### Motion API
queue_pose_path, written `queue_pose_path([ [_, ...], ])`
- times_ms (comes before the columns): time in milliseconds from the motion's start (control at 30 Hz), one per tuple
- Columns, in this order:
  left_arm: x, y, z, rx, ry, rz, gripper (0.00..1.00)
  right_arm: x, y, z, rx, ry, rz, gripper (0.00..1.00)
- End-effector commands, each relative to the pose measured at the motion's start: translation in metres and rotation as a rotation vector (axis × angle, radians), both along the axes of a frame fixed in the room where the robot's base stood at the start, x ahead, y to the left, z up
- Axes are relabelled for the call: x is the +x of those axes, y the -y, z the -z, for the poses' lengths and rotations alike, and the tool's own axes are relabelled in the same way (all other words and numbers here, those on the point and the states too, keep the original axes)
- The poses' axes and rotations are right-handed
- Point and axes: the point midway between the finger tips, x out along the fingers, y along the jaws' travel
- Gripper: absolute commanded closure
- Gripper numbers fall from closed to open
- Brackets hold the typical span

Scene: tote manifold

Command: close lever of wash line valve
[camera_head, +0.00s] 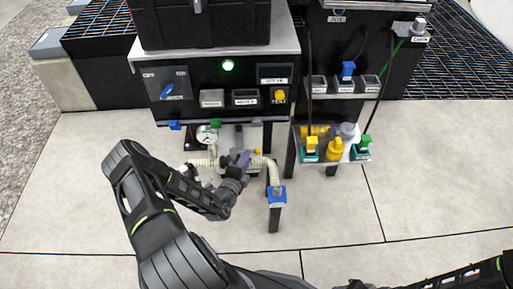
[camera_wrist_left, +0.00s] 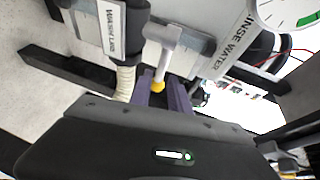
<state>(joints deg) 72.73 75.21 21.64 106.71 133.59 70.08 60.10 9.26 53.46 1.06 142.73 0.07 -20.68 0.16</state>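My left gripper (camera_head: 243,158), with purple fingers, is at the pipework under the black panel. In the left wrist view its two fingers (camera_wrist_left: 161,95) are apart, one on each side of a grey lever (camera_wrist_left: 162,50) with a yellow tip (camera_wrist_left: 158,86). The yellow tip lies between the fingers; contact is not clear. A plate reading "WASH LINE" (camera_wrist_left: 110,20) is left of the lever, beside a cream ribbed hose (camera_wrist_left: 124,82). My right arm enters the head view at lower right; its fingers are not visible.
A pressure gauge (camera_head: 206,134) stands close left of the gripper. A "RINSE WATER" label (camera_wrist_left: 234,42) is right of the lever. A blue-topped post (camera_head: 276,195) stands at the right. Yellow and green valve fittings (camera_head: 335,150) sit further right. The floor in front is clear.

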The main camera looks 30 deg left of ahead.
Motion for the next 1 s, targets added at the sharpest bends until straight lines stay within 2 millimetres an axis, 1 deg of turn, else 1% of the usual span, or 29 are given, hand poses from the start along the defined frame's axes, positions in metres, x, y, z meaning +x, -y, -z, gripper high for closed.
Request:
queue_pose_path([
  [167,0.012,-0.002,0.003,0.003,0.001,0.002,0.77,0.001,0.001,0.005,-0.001,0.001,0.003,0.64],
  [500,0.060,-0.014,0.014,0.004,0.001,0.004,0.77,0.005,0.006,0.023,-0.008,0.009,0.013,0.64],
  [600,0.070,-0.016,0.014,0.003,0.001,0.006,0.77,0.006,0.006,0.026,-0.010,0.010,0.015,0.64],
  [733,0.074,-0.018,0.014,0.003,0.001,0.004,0.77,0.007,0.007,0.026,-0.011,0.010,0.016,0.64],
  [933,0.074,-0.018,0.014,0.001,0.000,0.004,0.77,0.007,0.007,0.026,-0.011,0.010,0.016,0.64],
  [967,0.074,-0.018,0.014,0.001,0.000,0.004,0.78,0.007,0.007,0.026,-0.011,0.010,0.016,0.64],
  [1000,0.074,-0.018,0.014,0.001,0.000,0.004,0.82,0.007,0.007,0.026,-0.011,0.010,0.016,0.64],
])
